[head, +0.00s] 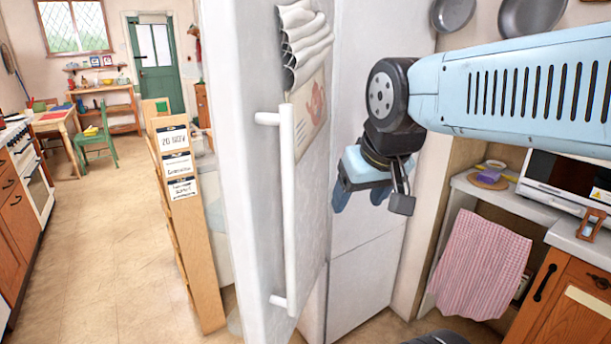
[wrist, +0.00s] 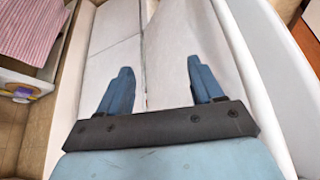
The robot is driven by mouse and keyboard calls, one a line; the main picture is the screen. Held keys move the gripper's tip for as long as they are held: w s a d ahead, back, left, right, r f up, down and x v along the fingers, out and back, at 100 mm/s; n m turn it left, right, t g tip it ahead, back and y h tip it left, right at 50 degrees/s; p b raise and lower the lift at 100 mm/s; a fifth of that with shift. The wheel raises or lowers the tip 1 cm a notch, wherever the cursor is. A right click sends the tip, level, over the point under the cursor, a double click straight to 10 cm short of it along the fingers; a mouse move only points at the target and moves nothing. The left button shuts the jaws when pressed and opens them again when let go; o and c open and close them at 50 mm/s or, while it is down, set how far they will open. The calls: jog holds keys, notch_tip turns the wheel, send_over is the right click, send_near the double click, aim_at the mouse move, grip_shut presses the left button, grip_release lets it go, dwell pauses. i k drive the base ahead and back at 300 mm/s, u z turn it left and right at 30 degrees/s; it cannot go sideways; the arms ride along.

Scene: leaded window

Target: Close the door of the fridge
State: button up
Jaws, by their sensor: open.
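The white fridge door (head: 310,190) stands large in the middle of the head view, with a long upright white handle (head: 288,200) on its face. White fridge panels (head: 370,285) with a level seam show to its right; how far the door stands open is hard to tell. My gripper (head: 361,197) is to the right of the handle, in front of these panels, pointing down. Its blue fingers (wrist: 160,72) are apart with nothing between them. White panels (wrist: 180,50) with a dark seam lie beyond the fingers in the wrist view.
A tall wooden rack with labels (head: 180,200) stands just left of the door. Open floor (head: 100,250) lies at the left. A pink striped cloth (head: 480,265) hangs from the counter at the right, below a white microwave (head: 565,180). Pans hang above.

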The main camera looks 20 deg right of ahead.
aim_at(263, 123)
jog(key=z, duration=1.3)
jog(key=k, duration=0.7)
jog(key=u, duration=1.25)
